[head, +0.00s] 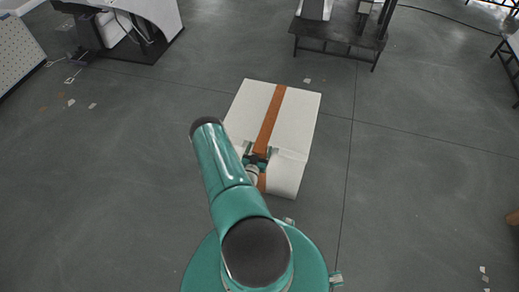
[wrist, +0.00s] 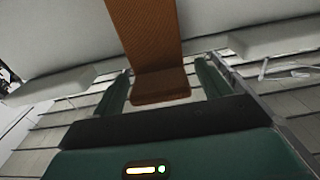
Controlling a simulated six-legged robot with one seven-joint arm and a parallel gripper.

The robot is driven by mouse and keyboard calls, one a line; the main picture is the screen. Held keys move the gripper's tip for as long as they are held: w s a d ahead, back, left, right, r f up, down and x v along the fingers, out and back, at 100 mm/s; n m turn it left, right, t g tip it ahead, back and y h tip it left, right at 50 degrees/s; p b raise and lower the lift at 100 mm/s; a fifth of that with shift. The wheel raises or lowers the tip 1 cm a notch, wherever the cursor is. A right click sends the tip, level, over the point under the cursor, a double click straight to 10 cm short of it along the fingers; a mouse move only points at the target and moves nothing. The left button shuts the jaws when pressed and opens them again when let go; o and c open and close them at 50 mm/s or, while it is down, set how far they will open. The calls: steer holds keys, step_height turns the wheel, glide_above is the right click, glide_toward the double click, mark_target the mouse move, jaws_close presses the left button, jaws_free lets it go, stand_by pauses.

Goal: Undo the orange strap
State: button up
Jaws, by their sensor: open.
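The orange strap (head: 269,118) runs lengthwise over the top of a white box (head: 300,118) on the floor. In the wrist view the strap (wrist: 145,35) comes down from the top and ends in a folded-looking flap (wrist: 160,86) between the fingers. My gripper (head: 260,153) is at the near end of the box, over the strap. In the wrist view my gripper (wrist: 163,84) is open, with a green finger on each side of the strap. I cannot tell whether the fingers touch it. My arm hides part of the box's left side.
Grey floor (head: 420,150) lies clear to the right of the box. A dark low table (head: 340,35) stands behind it, and a white machine on a dark base (head: 125,35) stands at the back left. A perforated panel (head: 18,58) is at the far left.

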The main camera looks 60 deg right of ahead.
steer(key=shift+d, duration=0.2)
steer(key=c, duration=1.4)
